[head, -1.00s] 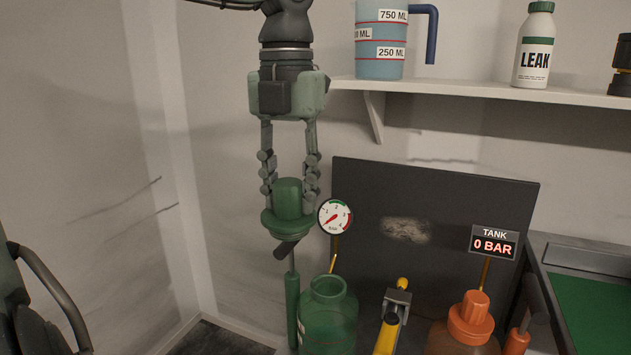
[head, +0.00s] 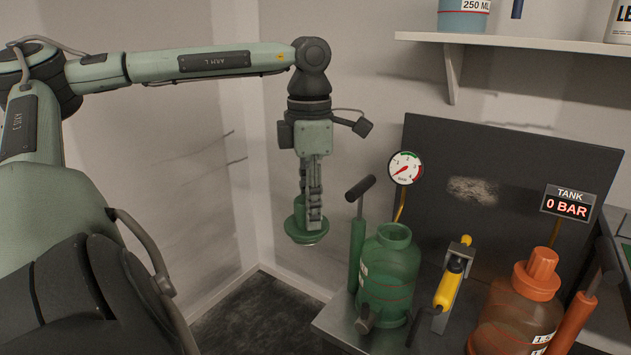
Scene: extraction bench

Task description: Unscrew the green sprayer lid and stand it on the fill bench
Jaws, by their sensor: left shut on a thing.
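My left gripper (head: 312,215) points down and is shut on the green sprayer lid (head: 305,234), a round cap with a wide flange. It holds the lid in the air, left of the green sprayer tank (head: 388,270) and apart from it. The tank stands upright on the bench with its neck open. A green pump (head: 357,250) with a black T-handle stands at its left side. My right gripper is out of view. The fingers partly hide the lid's upper part.
The metal bench (head: 345,327) carries a yellow-handled tool (head: 450,285) and an orange sprayer (head: 525,300). A round gauge (head: 405,168) and a sign reading 0 BAR (head: 567,204) stand behind. A shelf (head: 480,40) crosses above. Floor shows left of the bench.

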